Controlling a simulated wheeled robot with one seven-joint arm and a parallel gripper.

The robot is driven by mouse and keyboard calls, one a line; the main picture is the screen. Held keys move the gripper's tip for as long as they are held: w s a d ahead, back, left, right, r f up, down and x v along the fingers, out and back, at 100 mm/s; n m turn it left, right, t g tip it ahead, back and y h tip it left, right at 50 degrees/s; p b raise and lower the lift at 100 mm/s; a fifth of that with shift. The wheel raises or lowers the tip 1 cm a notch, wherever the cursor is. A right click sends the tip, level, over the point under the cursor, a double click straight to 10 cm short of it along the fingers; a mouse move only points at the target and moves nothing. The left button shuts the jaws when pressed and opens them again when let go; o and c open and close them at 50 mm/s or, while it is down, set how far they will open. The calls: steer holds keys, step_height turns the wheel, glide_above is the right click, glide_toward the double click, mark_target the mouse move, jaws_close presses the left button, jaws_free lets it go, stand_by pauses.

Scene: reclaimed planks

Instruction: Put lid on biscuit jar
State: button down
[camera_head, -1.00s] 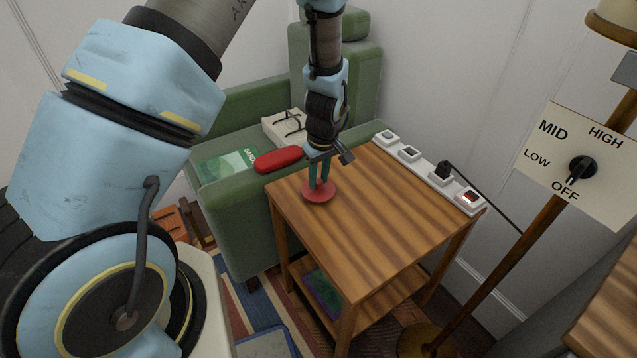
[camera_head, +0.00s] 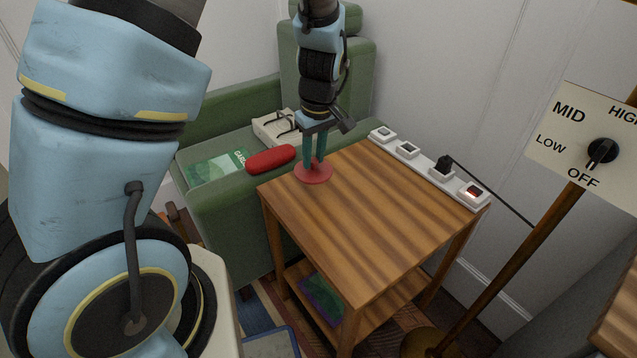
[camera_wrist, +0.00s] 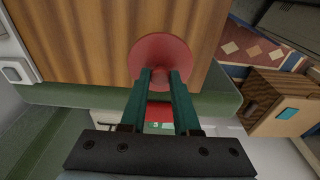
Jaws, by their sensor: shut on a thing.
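The lid is a round red disc (camera_head: 314,172) at the far left corner of the wooden side table (camera_head: 370,225). My gripper (camera_head: 316,158) points down over it, its green fingers shut on the lid's knob. In the wrist view the lid (camera_wrist: 160,55) lies beyond the fingertips (camera_wrist: 160,78), and its edge reaches past the table edge. I cannot tell whether the lid touches the tabletop or hangs just above it. I see no biscuit jar that I can make out in these views.
A green armchair (camera_head: 230,215) stands behind and left of the table, with a red case (camera_head: 270,159), a green book (camera_head: 215,170) and a pale book with glasses (camera_head: 275,128) on it. A white power strip (camera_head: 430,168) lines the table's back right edge. A lamp pole with a dial sign (camera_head: 585,145) stands right.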

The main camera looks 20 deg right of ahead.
mark_target(315, 170)
steer(key=shift+f, duration=3.3)
steer(key=shift+f, duration=0.15)
steer(key=c, duration=0.6)
jaws_free()
steer(key=shift+c, duration=0.2)
